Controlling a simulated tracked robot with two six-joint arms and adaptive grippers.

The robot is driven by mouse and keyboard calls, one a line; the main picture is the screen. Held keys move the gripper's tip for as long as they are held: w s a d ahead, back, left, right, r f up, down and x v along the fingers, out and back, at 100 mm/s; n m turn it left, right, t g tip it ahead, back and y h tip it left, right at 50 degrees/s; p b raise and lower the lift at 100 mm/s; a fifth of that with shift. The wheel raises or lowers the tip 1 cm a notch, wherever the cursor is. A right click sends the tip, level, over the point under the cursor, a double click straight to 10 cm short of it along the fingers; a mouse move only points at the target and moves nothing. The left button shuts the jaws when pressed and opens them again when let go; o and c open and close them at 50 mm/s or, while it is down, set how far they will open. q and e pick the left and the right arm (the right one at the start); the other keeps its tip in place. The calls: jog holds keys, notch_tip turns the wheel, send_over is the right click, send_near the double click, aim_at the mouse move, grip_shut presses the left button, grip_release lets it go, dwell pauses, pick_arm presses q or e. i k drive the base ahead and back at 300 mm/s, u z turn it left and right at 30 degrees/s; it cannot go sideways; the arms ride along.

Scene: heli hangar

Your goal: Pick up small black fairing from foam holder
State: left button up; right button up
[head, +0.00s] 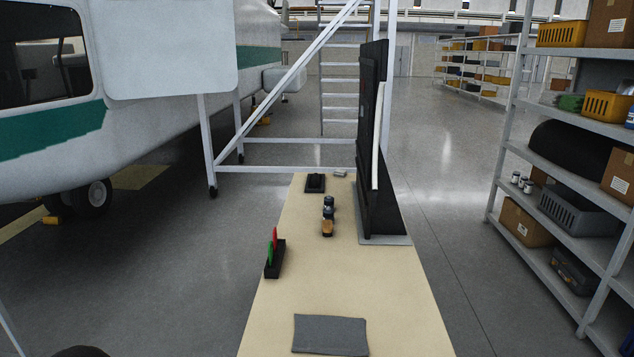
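A small black block, which looks like the foam holder (311,188), lies at the far left end of the narrow beige table. A small black piece on it looks like the fairing (316,180); black on black, its outline is hard to make out. Neither of my grippers shows in the head view. A dark rounded shape at the bottom left edge is too cut off to identify.
An aircraft (130,135) stands left, a shelf rack (570,150) right.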

aim_at(316, 178)
jog(key=u, duration=0.55)
jog(key=k, duration=1.25)
jog(key=u, duration=0.65)
jog(key=i, duration=4.1)
jog(key=z, duration=0.65)
jog(key=i, duration=1.35)
jog(key=z, duration=0.9)
jog(key=i, duration=1.15)
jog(key=z, duration=0.35)
